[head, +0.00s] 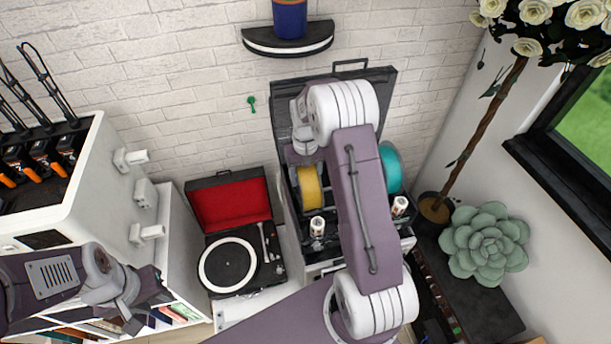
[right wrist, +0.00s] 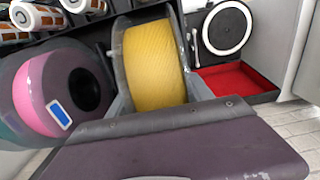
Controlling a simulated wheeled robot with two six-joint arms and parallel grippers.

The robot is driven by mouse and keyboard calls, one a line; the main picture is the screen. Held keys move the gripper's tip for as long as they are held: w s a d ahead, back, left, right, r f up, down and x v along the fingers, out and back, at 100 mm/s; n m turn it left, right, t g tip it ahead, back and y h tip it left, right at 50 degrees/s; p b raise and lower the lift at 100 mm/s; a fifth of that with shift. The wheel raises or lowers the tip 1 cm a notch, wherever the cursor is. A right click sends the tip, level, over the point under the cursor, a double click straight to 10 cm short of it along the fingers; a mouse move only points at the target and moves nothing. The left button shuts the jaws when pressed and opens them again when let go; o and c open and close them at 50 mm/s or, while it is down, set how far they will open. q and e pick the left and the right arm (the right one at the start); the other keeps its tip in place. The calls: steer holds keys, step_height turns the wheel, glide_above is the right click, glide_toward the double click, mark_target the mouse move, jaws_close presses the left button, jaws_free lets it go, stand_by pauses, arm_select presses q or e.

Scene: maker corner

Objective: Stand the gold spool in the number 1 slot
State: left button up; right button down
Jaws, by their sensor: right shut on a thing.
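The gold spool (head: 311,187) stands upright at the left part of an open black case (head: 284,213), partly covered by my right arm in the head view. In the right wrist view the gold spool (right wrist: 155,62) sits between the grey fingers of my right gripper (right wrist: 158,95), which is shut on it. I cannot tell whether it rests on the case floor or hangs just above. No slot number is legible. My left gripper (head: 135,308) is low at the left, away from the case; its fingers are unclear.
A pink spool (right wrist: 42,88) stands beside the gold one, and a teal spool (head: 392,168) is at the case's right. Patterned rolls (head: 317,227) stand along the case front. A record player (head: 228,262) with a red-lined lid is left of the case. A succulent (head: 487,242) is at right.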

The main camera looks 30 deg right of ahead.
steer(key=shift+f, duration=0.1)
steer(key=shift+f, duration=0.25)
stand_by(0.3)
steer(key=c, duration=0.5)
jaws_free()
steer(key=shift+o, duration=0.7)
steer(key=shift+s, duration=0.1)
steer(key=shift+r+b, duration=0.2)
steer(key=shift+b, duration=0.2)
step_height(320, 180, up, 8)
steer(key=shift+r+b, duration=0.1)
steer(key=shift+b, duration=0.95)
steer(key=shift+r, duration=0.25)
